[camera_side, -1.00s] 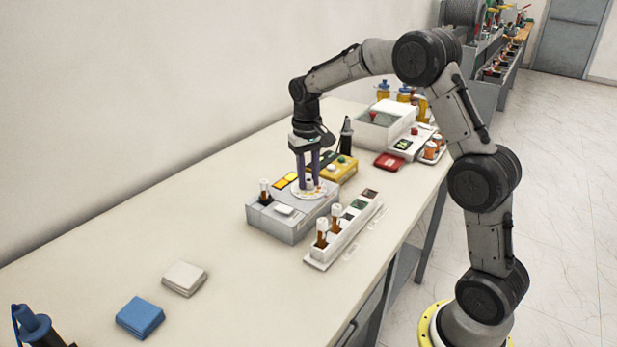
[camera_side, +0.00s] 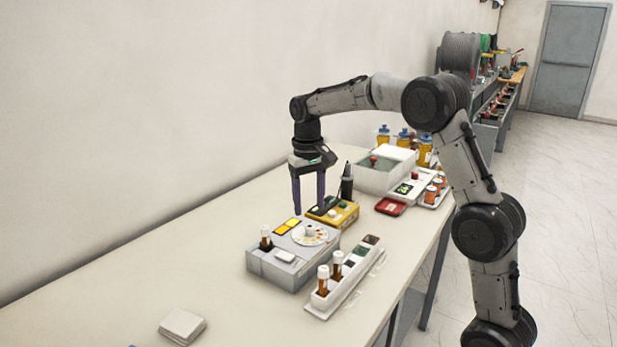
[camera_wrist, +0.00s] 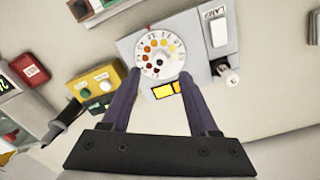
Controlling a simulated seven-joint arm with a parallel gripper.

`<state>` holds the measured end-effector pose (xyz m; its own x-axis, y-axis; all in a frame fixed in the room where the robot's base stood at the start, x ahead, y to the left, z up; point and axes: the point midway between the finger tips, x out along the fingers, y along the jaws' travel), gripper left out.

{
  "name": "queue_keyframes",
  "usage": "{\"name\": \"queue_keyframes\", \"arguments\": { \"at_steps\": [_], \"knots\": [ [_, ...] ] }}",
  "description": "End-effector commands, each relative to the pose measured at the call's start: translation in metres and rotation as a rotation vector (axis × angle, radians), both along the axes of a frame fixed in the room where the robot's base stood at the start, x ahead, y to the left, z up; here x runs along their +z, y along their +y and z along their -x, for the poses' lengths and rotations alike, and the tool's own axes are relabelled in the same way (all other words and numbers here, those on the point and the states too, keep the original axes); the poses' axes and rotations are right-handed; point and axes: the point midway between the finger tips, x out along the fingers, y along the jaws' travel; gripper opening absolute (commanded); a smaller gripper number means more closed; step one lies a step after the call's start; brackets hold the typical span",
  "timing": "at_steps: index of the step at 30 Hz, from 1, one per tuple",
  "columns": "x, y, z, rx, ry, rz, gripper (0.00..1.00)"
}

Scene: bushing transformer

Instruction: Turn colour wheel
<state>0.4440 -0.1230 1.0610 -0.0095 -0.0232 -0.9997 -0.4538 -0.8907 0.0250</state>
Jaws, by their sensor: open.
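The colour wheel (camera_side: 309,234) is a white disc with a ring of yellow to dark red dots and a dark hub. It lies on top of a grey comparator box (camera_side: 275,266). In the wrist view the wheel (camera_wrist: 160,52) shows whole, with numbers round its rim. My gripper (camera_side: 308,212) is open and empty, its two purple fingers pointing down above the back of the box, apart from the wheel. In the wrist view the fingertips (camera_wrist: 155,83) lie at either side of the wheel's near edge.
A rack (camera_side: 345,277) with two vials stands to the right. A yellow box (camera_side: 340,214) and a black pen-like tool (camera_side: 347,182) stand close behind.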

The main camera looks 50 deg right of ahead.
Motion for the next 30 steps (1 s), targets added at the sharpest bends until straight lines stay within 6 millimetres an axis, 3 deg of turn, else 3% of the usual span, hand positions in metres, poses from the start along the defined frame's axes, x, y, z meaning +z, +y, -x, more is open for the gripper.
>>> {"name": "queue_keyframes", "arguments": {
  "at_steps": [6,12,30],
  "knots": [
    [0.046,0.001,-0.001,0.001,-0.002,0.0,0.61],
    [0.07,0.002,-0.001,0.001,0.0,0.0,0.61],
    [0.077,0.004,-0.001,0.004,0.001,0.0,0.61]
  ]
}}
